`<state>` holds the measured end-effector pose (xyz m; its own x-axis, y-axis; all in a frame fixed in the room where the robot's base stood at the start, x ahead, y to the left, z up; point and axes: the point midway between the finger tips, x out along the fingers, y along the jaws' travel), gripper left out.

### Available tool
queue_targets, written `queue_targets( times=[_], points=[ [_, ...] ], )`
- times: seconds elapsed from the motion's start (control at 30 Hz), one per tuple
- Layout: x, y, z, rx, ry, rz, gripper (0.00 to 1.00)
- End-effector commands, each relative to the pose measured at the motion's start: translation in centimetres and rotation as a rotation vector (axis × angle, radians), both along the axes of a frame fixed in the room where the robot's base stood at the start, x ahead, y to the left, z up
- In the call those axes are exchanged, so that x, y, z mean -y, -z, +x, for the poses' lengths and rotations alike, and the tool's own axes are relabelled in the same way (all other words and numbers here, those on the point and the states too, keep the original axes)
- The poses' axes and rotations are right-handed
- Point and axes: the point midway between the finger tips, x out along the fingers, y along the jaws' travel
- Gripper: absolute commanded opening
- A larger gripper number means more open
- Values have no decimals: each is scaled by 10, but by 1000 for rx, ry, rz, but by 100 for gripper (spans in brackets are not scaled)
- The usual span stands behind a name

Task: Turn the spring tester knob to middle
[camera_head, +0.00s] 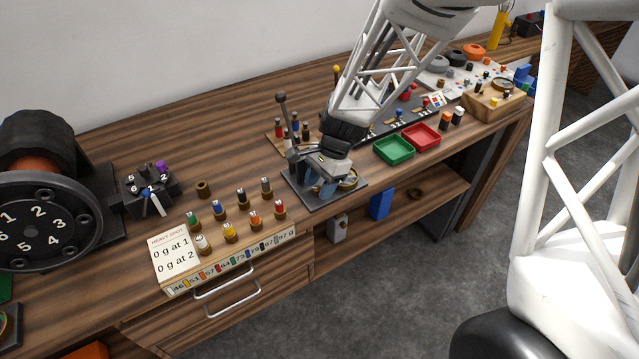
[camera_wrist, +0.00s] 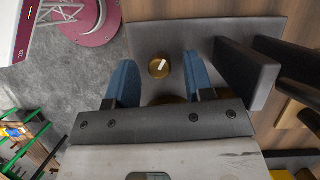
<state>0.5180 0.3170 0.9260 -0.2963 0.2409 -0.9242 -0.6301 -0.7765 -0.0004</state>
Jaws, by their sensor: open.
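The knob's white mark points up and slightly right there. My gripper (camera_head: 328,187) is low over the tester. In the wrist view my gripper (camera_wrist: 157,76) is open, with a blue finger on each side of the knob and a gap at both sides. Whether the fingertips are down at knob height cannot be told. A second brass round part is mostly hidden under my gripper.
A grey upright block (camera_wrist: 247,73) rises close to the right finger in the wrist view. Green (camera_head: 393,150) and red (camera_head: 421,136) trays lie right of the tester. Several coloured weights and a labelled card (camera_head: 175,252) are at the left. The bench's front edge is close.

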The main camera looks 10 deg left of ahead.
Motion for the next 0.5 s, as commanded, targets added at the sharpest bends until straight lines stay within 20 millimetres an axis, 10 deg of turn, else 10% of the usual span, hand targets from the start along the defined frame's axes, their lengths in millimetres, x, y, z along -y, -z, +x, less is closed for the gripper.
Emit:
queue_targets(
  times=[0.17,0.5],
  points=[
    [0,0,0,0,0,0,48],
    [0,0,0,0,0,0,0]
  ],
)
